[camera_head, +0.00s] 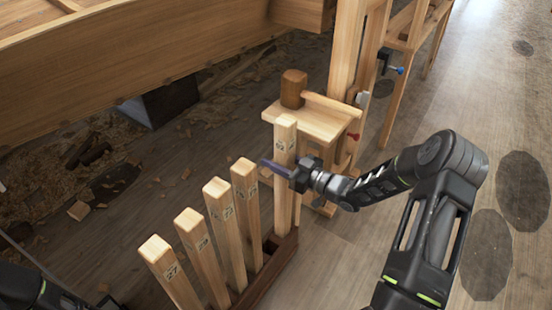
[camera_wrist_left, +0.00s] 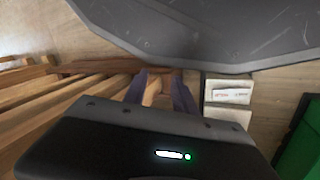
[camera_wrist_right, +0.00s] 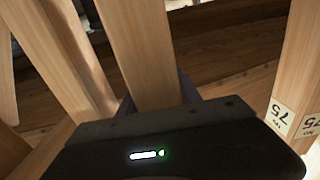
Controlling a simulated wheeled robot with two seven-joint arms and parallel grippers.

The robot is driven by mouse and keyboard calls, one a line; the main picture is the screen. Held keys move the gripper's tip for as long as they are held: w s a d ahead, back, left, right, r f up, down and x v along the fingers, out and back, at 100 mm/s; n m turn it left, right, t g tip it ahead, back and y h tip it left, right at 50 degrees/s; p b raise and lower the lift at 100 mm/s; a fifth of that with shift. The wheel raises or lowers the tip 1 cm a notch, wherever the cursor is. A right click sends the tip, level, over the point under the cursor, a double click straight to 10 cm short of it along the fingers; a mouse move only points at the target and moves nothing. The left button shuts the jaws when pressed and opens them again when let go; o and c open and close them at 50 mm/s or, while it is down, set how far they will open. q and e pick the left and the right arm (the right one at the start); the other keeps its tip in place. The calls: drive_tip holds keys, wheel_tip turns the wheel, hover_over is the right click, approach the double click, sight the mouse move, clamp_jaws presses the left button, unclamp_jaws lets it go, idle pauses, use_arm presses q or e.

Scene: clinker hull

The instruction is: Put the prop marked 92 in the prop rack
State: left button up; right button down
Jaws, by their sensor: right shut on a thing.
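A tall wooden prop (camera_head: 284,160) stands upright at the far end of the prop rack (camera_head: 268,273). Its small label is too small to read surely. My right gripper (camera_head: 284,168) is shut on its upper part, and the held prop (camera_wrist_right: 140,45) runs between the fingers in the right wrist view. Its foot is at the rack's far end; I cannot tell whether it is seated in a slot. My left gripper (camera_wrist_left: 160,90) has its fingers apart; wood shows in the gap beyond them. Only part of the left arm is in the head view.
Several labelled props lean in the rack, including the one marked 27 (camera_head: 172,275) and one marked 75 (camera_wrist_right: 290,95). A wooden stand with a mallet-like block (camera_head: 293,88) is just behind the held prop. The hull (camera_head: 150,45) fills the upper left. Floor at right is clear.

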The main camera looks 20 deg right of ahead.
sight(291, 169)
drive_tip(key=shift+f+b, duration=0.5)
idle(0.8)
drive_tip(key=c, duration=1.2)
unclamp_jaws()
drive_tip(key=o, duration=0.5)
drive_tip(key=shift+c, duration=0.2)
drive_tip(key=shift+f, duration=0.15)
drive_tip(key=shift+s, duration=0.1)
drive_tip(key=shift+s+d, duration=0.25)
drive_tip(key=shift+s, duration=0.05)
drive_tip(key=p+v, duration=0.2)
drive_tip(key=v, duration=0.5)
